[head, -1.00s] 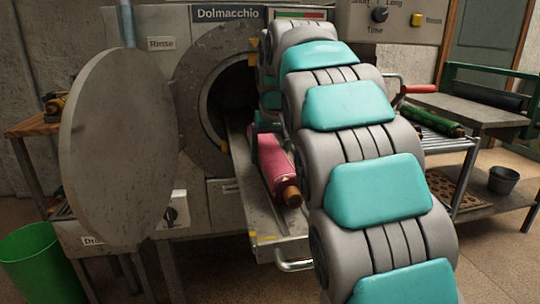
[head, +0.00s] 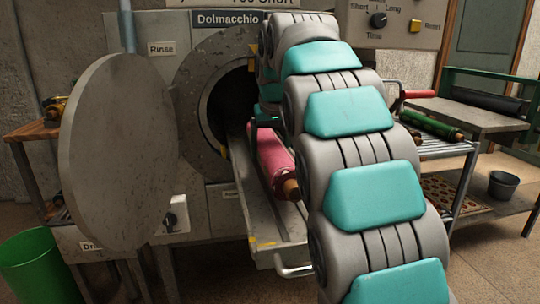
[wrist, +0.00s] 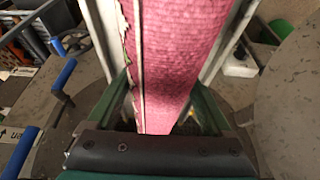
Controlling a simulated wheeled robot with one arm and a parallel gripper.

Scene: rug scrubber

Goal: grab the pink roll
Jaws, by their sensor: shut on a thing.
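The pink roll (head: 272,158) lies lengthwise on the metal tray (head: 272,228) that sticks out of the round machine opening, with its brown wooden end toward me. In the wrist view the pink roll (wrist: 185,60) fills the middle, running between the green fingers of my gripper (wrist: 165,112). The gripper is shut on the roll near its far end. In the head view my arm hides most of the gripper; only a bit of green shows by the opening. I cannot tell whether the roll is clear of the tray.
The round machine door (head: 115,152) stands open at the left. A green bin (head: 40,262) is on the floor at the lower left. At the right, a rack holds a green roll (head: 432,125), and a dark bucket (head: 502,184) sits on a low shelf. A red handle (head: 419,93) juts out beside my arm.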

